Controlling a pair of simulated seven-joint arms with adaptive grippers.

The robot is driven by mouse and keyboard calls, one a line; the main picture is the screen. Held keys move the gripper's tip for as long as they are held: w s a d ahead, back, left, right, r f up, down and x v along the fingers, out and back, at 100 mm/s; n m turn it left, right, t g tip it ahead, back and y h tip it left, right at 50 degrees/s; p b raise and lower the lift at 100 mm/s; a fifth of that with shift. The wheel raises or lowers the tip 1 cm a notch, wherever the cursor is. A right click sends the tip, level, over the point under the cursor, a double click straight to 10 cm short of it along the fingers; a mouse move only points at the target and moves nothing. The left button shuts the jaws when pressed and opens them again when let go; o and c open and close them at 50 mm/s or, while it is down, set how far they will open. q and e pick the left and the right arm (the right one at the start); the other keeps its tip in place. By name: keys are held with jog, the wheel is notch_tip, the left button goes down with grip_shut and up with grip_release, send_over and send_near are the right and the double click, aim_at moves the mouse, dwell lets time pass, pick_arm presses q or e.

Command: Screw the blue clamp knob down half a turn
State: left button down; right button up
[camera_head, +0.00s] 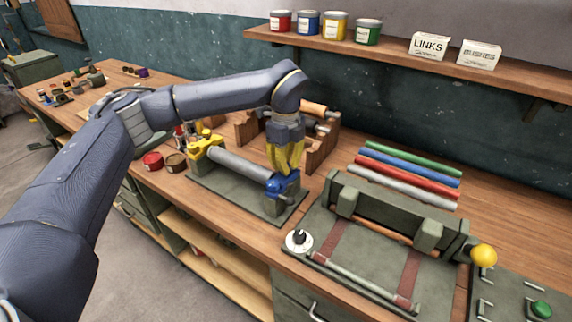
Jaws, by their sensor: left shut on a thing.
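The blue clamp knob (276,186) sits at the right end of a grey cylinder (240,166) lying in a clamp fixture on a dark green base plate (226,190). The fixture's left end has a yellow bracket (205,148). My left gripper (284,172) points down from above with its yellow fingers shut at the blue knob. The fingers hide part of the knob and its far side. My right gripper is not in view.
A green machine with a black dial (298,239) and a yellow ball handle (484,254) stands close on the right. Coloured rods (405,176) lie behind it. A wooden rack (322,150) stands behind my gripper. Red and brown tins (153,161) sit left of the fixture.

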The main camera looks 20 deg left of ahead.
pick_arm(q)
jog(key=m, duration=0.7)
jog(key=shift+w+a+r, duration=0.1)
jog(key=shift+w, duration=0.05)
jog(key=m, duration=0.7)
jog(key=shift+m, duration=0.3)
jog(key=m, duration=0.3)
jog(key=shift+m, duration=0.3)
jog(key=m, duration=0.3)
jog(key=shift+m, duration=0.3)
jog(key=m, duration=0.3)
jog(key=shift+m, duration=0.3)
jog(key=shift+d+m, duration=0.2)
jog(key=shift+m, duration=1.6)
